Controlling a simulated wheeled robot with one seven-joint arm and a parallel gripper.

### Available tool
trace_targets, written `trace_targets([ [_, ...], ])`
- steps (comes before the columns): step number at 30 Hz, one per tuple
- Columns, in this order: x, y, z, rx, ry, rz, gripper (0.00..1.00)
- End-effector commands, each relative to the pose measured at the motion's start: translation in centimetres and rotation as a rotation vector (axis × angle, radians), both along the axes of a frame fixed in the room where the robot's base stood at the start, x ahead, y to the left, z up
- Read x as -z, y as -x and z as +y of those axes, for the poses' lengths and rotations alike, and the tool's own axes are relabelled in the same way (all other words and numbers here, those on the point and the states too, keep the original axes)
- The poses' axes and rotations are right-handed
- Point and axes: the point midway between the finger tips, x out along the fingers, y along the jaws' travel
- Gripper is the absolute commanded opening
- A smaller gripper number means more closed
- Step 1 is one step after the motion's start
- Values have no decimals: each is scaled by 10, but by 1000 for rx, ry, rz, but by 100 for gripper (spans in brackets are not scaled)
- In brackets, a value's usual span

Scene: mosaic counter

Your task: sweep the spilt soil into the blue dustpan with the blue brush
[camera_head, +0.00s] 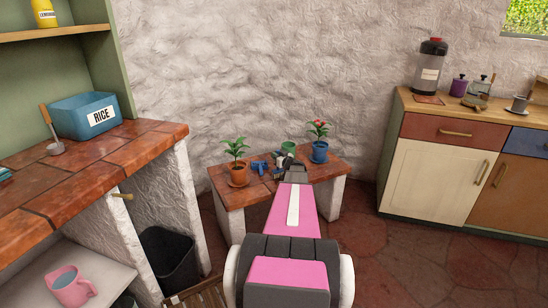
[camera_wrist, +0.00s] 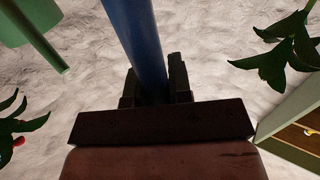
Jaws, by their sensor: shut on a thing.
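My gripper (camera_wrist: 154,88) is shut on a blue handle (camera_wrist: 138,35), which stands up between its dark fingers in the wrist view. It looks like the blue brush's handle; its bristles are hidden. In the head view my gripper (camera_head: 284,160) is over the low tiled bench, between the two potted plants. A small blue object (camera_head: 259,167) lies on the bench just left of my gripper; it may be the dustpan, but it is too small to tell. I cannot make out the spilt soil; my arm covers part of the bench.
The low bench (camera_head: 233,195) bears a plant in a terracotta pot (camera_head: 238,175), a red-flowered plant in a blue pot (camera_head: 319,153) and a green vessel (camera_head: 288,147). A tiled counter (camera_head: 95,160) stands left, a cabinet (camera_head: 430,165) right. A black bin (camera_head: 168,262) is on the floor.

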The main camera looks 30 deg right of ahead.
Motion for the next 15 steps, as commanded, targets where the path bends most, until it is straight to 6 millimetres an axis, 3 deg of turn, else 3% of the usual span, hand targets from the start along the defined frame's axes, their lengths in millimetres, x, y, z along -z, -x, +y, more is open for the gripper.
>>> trace_targets([
  [9,1,1,-24,0,1,0,0],
  [15,1,2,-29,0,0,0,0],
])
